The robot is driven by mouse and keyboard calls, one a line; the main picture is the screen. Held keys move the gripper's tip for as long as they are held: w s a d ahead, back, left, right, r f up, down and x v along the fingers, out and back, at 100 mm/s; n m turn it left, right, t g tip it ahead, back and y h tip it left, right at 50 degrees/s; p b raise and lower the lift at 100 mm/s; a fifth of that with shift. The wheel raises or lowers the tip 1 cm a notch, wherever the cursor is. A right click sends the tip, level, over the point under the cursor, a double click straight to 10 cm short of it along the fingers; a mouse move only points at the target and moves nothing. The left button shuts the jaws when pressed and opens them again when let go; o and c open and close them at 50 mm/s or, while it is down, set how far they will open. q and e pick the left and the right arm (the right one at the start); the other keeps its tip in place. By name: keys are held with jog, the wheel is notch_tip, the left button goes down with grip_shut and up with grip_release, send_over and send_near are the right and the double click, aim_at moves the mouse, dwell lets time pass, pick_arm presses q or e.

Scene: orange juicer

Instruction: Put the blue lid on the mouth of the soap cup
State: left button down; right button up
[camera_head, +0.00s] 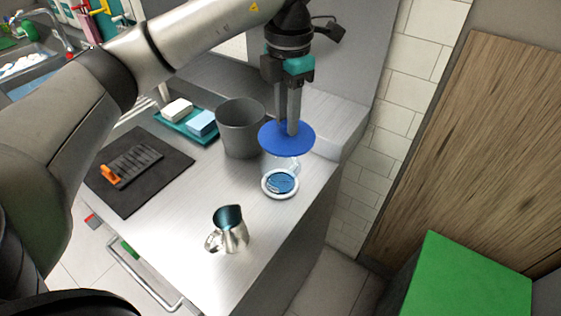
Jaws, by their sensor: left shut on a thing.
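My left gripper (288,127) points down and is shut on the blue lid (302,143), a flat round disc held about level. The soap cup (280,184) stands on the steel counter just below the lid; it looks clear, with a pale round base and blue in it. The lid covers the cup's upper part and mouth from view. I cannot tell whether the lid touches the rim or hangs above it. My right gripper is not in view.
A grey bin (240,130) stands close left of the lid. A metal pitcher (232,236) stands nearer the front. A dark mat (130,195) with an orange-handled brush and a teal tray (180,130) with sponges lie left. The counter's right edge is near the cup.

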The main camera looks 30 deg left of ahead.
pick_arm(q)
jog(key=n, duration=0.2)
jog(key=w+r+n+p, duration=0.1)
jog(key=n, duration=0.1)
jog(key=a+r+n, duration=0.1)
jog(key=n, duration=0.1)
jog(key=shift+w+r+n, duration=0.2)
jog(key=shift+w+n, duration=0.05)
jog(key=shift+n, duration=0.05)
jog(key=n, duration=0.1)
jog(key=r+n+p, duration=0.1)
jog(key=n, duration=0.1)
jog(key=w+n, duration=0.1)
jog(key=n, duration=0.1)
jog(key=shift+a+r, duration=0.4)
notch_tip(320, 180, down, 17)
jog(key=w+a+n+p, duration=0.1)
jog(key=n, duration=1)
jog(key=shift+w+a+r+p, duration=0.15)
jog(key=shift+w+a+p, duration=0.15)
jog(key=shift+w+p, duration=0.1)
jog(key=shift+f+b, duration=0.3)
jog(key=shift+f, duration=0.25)
